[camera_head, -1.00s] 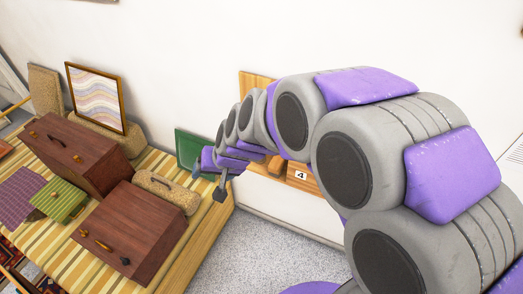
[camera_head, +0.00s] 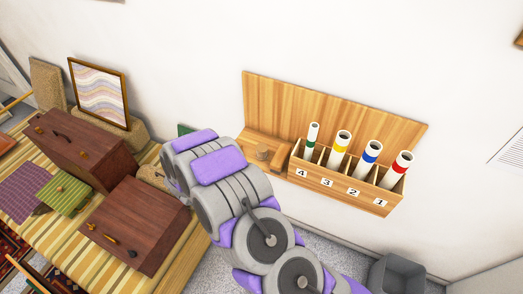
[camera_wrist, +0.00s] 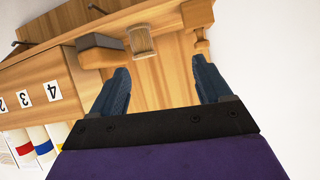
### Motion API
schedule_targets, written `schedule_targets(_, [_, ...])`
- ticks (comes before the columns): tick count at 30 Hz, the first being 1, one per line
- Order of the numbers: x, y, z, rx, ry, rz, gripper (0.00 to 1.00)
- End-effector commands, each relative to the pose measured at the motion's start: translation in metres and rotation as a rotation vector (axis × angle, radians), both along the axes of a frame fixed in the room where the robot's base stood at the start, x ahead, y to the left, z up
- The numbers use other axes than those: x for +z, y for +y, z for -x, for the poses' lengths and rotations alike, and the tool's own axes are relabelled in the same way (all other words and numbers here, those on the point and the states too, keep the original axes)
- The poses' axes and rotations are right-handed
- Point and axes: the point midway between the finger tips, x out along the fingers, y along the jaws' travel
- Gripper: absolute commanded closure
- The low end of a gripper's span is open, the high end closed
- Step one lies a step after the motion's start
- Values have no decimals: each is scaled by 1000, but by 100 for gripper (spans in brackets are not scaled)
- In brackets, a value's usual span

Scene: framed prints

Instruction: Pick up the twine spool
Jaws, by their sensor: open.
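The twine spool (camera_wrist: 142,41) is a small tan wound cylinder on a light wooden shelf (camera_wrist: 150,85). My gripper (camera_wrist: 160,72) is open and empty in the wrist view. Its two dark blue fingers point toward the shelf. The spool shows beyond the fingertips, between them in the picture and nearer the left finger; the gripper does not seem to touch it. In the head view my gripper is hidden behind my arm.
A wooden block with a dark top (camera_wrist: 100,50) lies just left of the spool, and a turned wooden piece (camera_wrist: 197,28) stands right of it. The numbered bin rack (camera_head: 345,188) holds tubes with coloured bands. Brown cases (camera_head: 133,230) lie on the striped table.

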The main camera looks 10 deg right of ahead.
Motion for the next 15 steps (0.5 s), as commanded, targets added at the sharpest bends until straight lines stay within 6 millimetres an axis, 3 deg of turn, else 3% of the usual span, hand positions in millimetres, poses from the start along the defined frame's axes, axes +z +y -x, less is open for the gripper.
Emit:
schedule_targets(7, [-7,-26,12,-73,-27,124,22])
schedule_targets(15, [-25,-57,-16,-80,-26,126,22])
